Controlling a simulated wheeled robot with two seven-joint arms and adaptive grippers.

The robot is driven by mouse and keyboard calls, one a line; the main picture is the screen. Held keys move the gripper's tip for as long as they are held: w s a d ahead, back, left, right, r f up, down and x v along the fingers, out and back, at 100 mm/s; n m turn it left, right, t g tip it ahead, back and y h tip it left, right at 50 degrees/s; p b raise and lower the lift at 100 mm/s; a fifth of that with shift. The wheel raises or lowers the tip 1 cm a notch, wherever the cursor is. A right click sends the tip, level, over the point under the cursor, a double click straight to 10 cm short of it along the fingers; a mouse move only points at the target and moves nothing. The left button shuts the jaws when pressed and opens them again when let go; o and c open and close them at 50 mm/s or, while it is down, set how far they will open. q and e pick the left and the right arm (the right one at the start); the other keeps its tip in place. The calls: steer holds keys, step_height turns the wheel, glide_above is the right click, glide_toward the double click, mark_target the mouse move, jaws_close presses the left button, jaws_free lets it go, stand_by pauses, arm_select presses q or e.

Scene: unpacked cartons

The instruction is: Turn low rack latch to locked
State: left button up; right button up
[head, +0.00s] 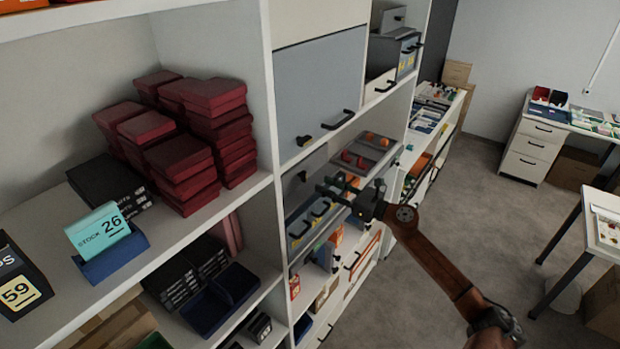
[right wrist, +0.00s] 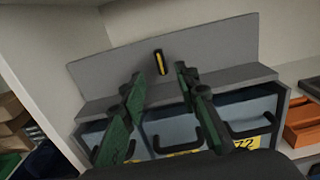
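The low rack latch is a small dark handle with a yellow stripe (right wrist: 160,62). It sits on the grey upright panel (right wrist: 215,52) of the low rack and stands nearly vertical, its top tilted slightly left. In the head view a small dark piece on the lower grey panel (head: 302,176) appears to be this latch. My right gripper (head: 330,184) reaches in from the right. In the right wrist view its green fingers (right wrist: 159,76) are open and empty, one to each side of the latch's line. They appear short of it; contact cannot be told. My left gripper is not in view.
Blue drawers with black handles (right wrist: 178,148) lie just below the fingers. Above is a blue-grey door (head: 320,90) with a knob and handle. Dark red boxes (head: 185,150) fill the shelf to the left. Open floor (head: 470,165) lies to the right.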

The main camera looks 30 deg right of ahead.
mark_target(306, 177)
steer(key=p+x, duration=0.2)
steer(key=x, duration=0.4)
steer(key=shift+w+r, duration=0.1)
steer(key=shift+w+a, duration=0.2)
steer(key=shift+w, duration=0.2)
jaws_close()
